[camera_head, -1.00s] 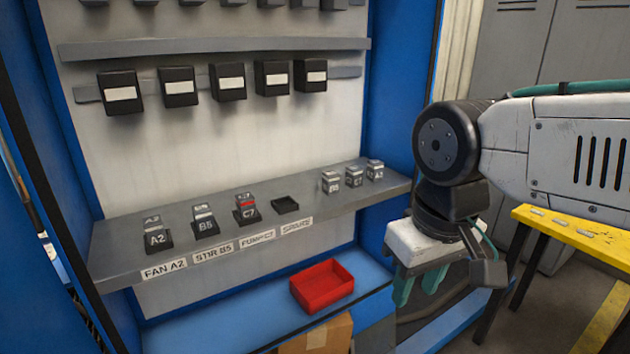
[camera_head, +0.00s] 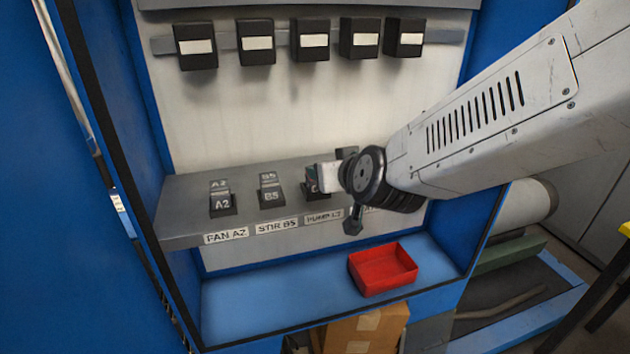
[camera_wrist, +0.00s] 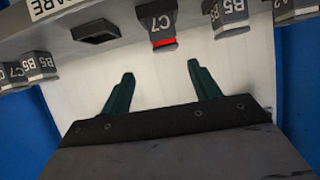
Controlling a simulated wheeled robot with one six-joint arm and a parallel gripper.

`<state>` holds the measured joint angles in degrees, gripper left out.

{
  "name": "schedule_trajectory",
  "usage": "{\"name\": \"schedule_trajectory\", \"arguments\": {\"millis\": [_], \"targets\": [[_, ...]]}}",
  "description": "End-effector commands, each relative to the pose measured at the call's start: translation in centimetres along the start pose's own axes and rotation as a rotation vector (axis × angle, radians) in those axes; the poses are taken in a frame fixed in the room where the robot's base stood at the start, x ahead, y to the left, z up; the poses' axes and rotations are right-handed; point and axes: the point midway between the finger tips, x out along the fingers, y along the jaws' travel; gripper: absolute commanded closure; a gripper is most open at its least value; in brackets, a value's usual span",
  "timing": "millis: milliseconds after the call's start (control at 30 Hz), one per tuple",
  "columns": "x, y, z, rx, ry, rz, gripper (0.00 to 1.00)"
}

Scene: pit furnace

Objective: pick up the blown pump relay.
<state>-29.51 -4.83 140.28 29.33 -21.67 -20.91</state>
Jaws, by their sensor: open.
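The pump relay (camera_wrist: 162,22), marked C7 with a red band, stands on the shelf in the wrist view, ahead of the gap between my fingers. My gripper (camera_wrist: 160,82) is open and empty, its two green fingers apart and short of the relay. In the head view, my gripper and wrist cover most of the relay and the spares; the PUMP C7 label (camera_head: 324,216) shows in part below them.
Relays A2 (camera_head: 222,203) and B5 (camera_head: 271,196) stand to the left on the shelf. An empty socket (camera_wrist: 96,31) and several spares (camera_wrist: 40,66) flank C7 in the wrist view. A red bin (camera_head: 383,270) sits on the blue ledge below.

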Motion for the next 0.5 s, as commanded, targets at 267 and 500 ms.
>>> {"name": "schedule_trajectory", "arguments": {"millis": [267,500], "targets": [[2.3,-0.8,-0.3,-0.015,0.06,0.03,0.38],[4.5,-0.8,-0.1,-0.014,0.058,0.03,0.38]]}}
